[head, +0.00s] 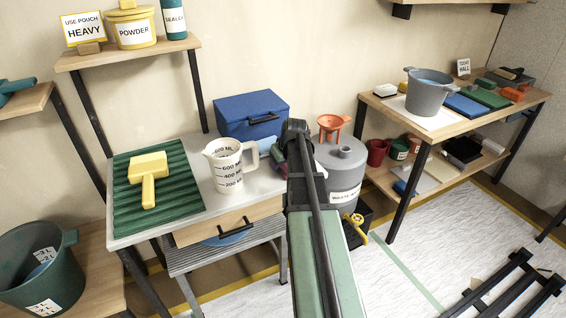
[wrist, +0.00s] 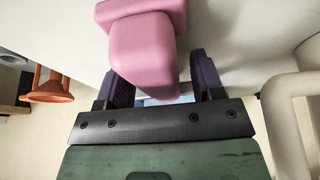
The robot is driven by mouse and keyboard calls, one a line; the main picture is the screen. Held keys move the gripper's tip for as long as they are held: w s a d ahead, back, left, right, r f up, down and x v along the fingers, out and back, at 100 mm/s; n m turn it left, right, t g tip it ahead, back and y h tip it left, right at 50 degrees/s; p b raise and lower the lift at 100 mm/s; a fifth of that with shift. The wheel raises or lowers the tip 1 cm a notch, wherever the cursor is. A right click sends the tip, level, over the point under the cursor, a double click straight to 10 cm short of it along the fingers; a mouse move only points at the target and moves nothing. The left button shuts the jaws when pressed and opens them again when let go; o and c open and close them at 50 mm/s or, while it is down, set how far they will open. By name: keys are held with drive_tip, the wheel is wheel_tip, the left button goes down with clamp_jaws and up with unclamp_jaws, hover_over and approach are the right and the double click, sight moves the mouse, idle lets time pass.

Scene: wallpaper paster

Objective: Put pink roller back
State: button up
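The pink roller (wrist: 146,60) fills the upper middle of the wrist view, a rounded block below a wider pink part. My gripper (wrist: 164,84) has its two dark purple fingers spread apart, with the roller's block in front of and between them. The block overlaps the left finger, and a gap shows between it and the right finger. I see no firm grip on it. In the head view my arm hides most of the fingers and the roller, near the right end of the work table (head: 128,232).
A white measuring jug (head: 228,165) stands close left of my gripper; its handle shows in the wrist view (wrist: 290,105). A blue toolbox (head: 251,114) is behind. A grey waste drum (head: 340,165) with an orange funnel (head: 333,125) is right. A green ribbed tray (head: 190,205) holds a yellow brush (head: 149,175).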

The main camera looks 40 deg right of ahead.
drive_tip(key=p+v, duration=1)
drive_tip(key=v, duration=0.1)
drive_tip(key=shift+r, duration=0.1)
drive_tip(key=s+a+g, duration=0.1)
drive_tip(key=s+a, duration=0.2)
drive_tip(key=a, duration=0.9)
drive_tip(key=s+a+f+n+g, duration=0.1)
drive_tip(key=s+a+g, duration=0.1)
drive_tip(key=a, duration=0.9)
drive_tip(key=s+a+g, duration=0.1)
drive_tip(key=s+a, duration=0.3)
drive_tip(key=a, duration=0.8)
drive_tip(key=shift+s+a+f+n+y, duration=0.2)
drive_tip(key=shift+a+f+n+y, duration=0.1)
drive_tip(key=shift+a+f+n, duration=0.1)
